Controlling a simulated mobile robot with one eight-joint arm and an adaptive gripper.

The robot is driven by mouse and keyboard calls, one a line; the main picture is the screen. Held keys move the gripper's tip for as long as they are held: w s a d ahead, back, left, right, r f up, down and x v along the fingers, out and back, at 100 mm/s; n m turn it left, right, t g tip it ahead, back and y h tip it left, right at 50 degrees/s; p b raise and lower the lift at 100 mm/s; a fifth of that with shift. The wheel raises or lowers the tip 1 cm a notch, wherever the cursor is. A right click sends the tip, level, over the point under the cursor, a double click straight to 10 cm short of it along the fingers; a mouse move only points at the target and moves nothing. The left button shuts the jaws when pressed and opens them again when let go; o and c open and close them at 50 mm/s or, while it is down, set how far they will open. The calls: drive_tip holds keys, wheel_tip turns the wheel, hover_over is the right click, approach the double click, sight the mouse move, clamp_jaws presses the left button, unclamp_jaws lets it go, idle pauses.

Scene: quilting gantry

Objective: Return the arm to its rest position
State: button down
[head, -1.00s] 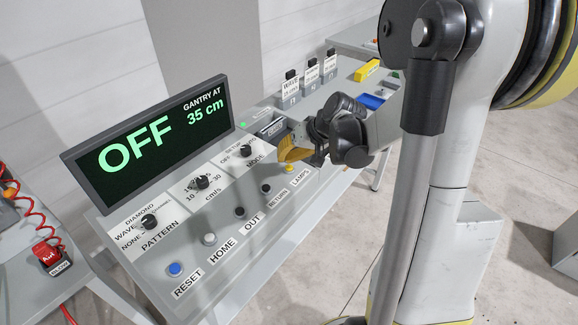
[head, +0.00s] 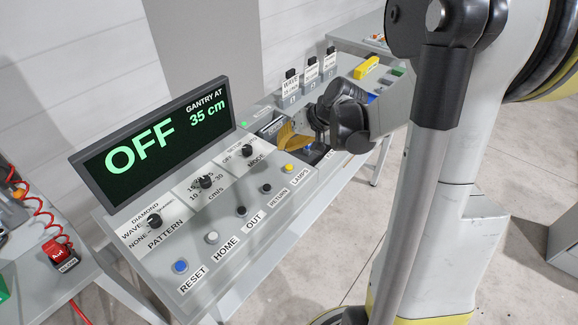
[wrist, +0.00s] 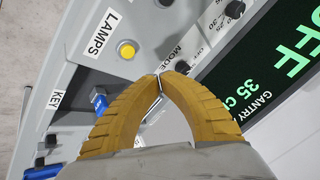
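My gripper (head: 286,138) hangs over the right end of the sloped control panel (head: 225,258), right of the MODE knob (head: 248,150). In the wrist view the two yellow fingers of my gripper (wrist: 163,76) meet at their tips, with nothing visible held between them. The yellow LAMPS button (wrist: 127,49) lies beyond the fingertips there; it also shows in the head view (head: 289,167). A blue key-like part (wrist: 98,99) sits by the KEY label, partly behind one finger. My arm reaches in from the right.
The display (head: 150,140) reads OFF and GANTRY AT 35 cm. Labelled blocks (head: 310,78) and a yellow item (head: 367,67) stand on the table behind my gripper. A red tagged device (head: 60,252) with a coiled cord is at the left. Open floor lies at the front right.

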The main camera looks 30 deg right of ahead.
idle(0.3)
drive_tip(key=s+a+r+n+h+b, duration=0.1)
drive_tip(key=s+a+r+n, duration=0.1)
drive_tip(key=s+a, duration=0.5)
drive_tip(key=s+a+r+n+h+b, duration=0.1)
drive_tip(key=s+a+r+h+b, duration=0.1)
drive_tip(key=s+a, duration=0.5)
drive_tip(key=s+r, duration=0.1)
drive_tip(key=s, duration=0.3)
drive_tip(key=shift+s+a+r+n+t, duration=0.25)
drive_tip(key=shift+s+a+n+t, duration=0.05)
drive_tip(key=shift+s+a+n, duration=0.1)
drive_tip(key=shift+w, duration=0.1)
idle(0.6)
